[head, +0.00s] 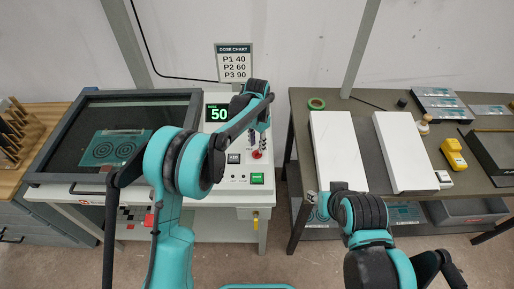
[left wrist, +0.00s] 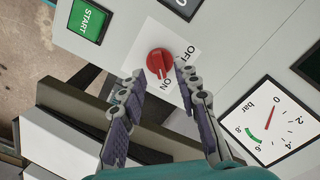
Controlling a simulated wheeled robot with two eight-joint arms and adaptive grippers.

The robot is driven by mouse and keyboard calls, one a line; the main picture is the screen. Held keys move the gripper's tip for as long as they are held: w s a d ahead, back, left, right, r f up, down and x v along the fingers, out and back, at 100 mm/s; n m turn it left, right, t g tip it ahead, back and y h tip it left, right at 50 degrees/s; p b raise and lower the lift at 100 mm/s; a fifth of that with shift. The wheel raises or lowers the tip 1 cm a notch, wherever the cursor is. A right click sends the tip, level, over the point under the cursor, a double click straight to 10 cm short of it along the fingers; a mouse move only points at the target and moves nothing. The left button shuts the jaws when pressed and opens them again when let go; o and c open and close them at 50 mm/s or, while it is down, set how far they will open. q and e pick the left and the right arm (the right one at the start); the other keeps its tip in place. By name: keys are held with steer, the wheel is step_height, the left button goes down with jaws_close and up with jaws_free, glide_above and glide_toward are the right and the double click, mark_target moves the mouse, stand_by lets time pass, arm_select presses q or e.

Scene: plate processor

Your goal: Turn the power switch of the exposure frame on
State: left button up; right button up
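The exposure frame (head: 41,147) stands at the left, with a dark glass top and a light control panel at its right. Its power switch (head: 257,154) is a small red knob on this panel. In the left wrist view the red knob (left wrist: 160,62) sits on a white plate, with OFF and ON labels beside it and a pale mark on its lower part. My left gripper (left wrist: 158,76) is open, its fingertips apart on either side of the knob; I cannot tell whether they touch it. My right arm is at the lower right; its fingers cannot be made out.
A green START button (left wrist: 88,20) and a vacuum gauge (left wrist: 270,120) flank the knob. The right table (head: 357,119) holds two white slabs, tape and a yellow device (head: 453,153). A floor gap separates the tables.

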mark_target(257, 151)
arm_select(q)
step_height(257, 151, up, 9)
stand_by(0.4)
